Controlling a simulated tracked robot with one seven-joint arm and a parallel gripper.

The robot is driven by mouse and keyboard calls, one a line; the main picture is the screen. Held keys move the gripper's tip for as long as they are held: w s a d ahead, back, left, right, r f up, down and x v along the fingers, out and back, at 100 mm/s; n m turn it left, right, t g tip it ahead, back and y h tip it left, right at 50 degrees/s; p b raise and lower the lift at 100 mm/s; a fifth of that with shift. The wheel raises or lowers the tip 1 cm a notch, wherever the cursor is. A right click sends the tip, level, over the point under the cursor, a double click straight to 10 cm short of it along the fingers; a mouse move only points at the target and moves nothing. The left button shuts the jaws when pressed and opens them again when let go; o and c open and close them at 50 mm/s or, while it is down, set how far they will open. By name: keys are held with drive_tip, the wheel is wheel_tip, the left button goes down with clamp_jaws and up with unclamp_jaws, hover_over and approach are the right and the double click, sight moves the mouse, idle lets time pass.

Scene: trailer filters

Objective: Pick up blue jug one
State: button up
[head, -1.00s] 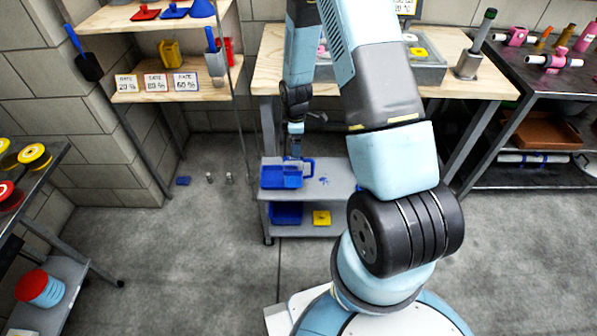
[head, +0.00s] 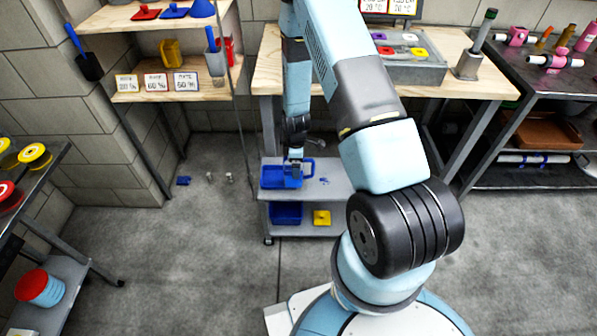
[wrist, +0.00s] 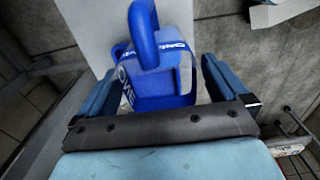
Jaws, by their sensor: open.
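A blue jug (head: 274,178) with a handle stands on the upper shelf of the small grey cart in the head view. In the wrist view the blue jug (wrist: 155,75), with "ONE" lettering in white, lies between my gripper's fingers, its looped handle (wrist: 143,28) pointing up the picture. My gripper (wrist: 157,85) is open, one blue finger on each side of the jug. I cannot tell whether either finger touches it. In the head view my gripper (head: 294,180) is small and low at the jug, partly hiding it.
The cart's upper shelf (head: 328,190) has free room right of the jug. A blue container (head: 286,213) and a yellow object (head: 321,217) sit on the lower shelf. A wooden workbench (head: 270,70) stands behind the cart. The grey floor left of the cart is mostly clear.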

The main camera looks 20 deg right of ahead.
drive_tip(key=shift+f, duration=0.6)
drive_tip(key=c, duration=0.9)
drive_tip(key=shift+r, duration=0.15)
